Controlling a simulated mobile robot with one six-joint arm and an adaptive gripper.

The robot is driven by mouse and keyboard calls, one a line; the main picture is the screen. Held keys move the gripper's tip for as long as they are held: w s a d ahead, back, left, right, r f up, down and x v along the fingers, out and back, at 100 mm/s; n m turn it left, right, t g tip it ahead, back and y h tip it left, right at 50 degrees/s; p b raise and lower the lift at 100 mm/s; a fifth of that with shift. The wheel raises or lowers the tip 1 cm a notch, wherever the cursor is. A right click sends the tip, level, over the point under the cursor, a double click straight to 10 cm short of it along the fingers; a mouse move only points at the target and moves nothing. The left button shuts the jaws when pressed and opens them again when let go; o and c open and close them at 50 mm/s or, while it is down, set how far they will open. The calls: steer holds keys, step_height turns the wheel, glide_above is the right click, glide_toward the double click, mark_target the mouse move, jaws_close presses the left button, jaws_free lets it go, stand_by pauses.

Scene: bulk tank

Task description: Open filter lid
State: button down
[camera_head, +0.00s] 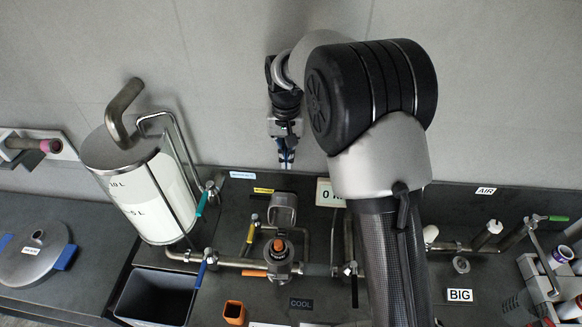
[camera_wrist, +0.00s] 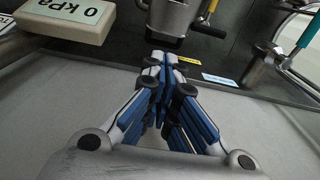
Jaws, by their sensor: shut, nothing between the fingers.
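My gripper (camera_head: 286,163) hangs with its fingers pointing down, above and behind the pipework at the middle of the bench. Its blue-padded fingers are shut together and empty; in the wrist view the fingertips (camera_wrist: 162,60) meet near the top centre. A grey metal housing (camera_head: 283,210) with a rounded top stands just below the gripper, above an orange-capped fitting (camera_head: 278,246). It may be the filter, but I cannot tell where its lid is. The housing also shows at the top of the wrist view (camera_wrist: 165,17), apart from the fingertips.
A tank (camera_head: 140,185) with pipes stands left. A round metal lid (camera_head: 33,252) with blue grips lies far left. A dark bin (camera_head: 157,296) and an orange cup (camera_head: 234,312) are in front. A pressure display (camera_wrist: 75,17) stands beside the housing. Coloured valve levers line the pipes.

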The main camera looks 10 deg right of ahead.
steer(key=b, duration=0.2)
glide_toward(286, 195)
step_height(286, 195, down, 5)
steer(key=w, duration=0.3)
steer(key=s, duration=0.3)
steer(key=shift+r, duration=0.4)
steer(key=shift+s+r, duration=0.1)
steer(key=shift+s, duration=0.3)
steer(key=shift+s, duration=0.1)
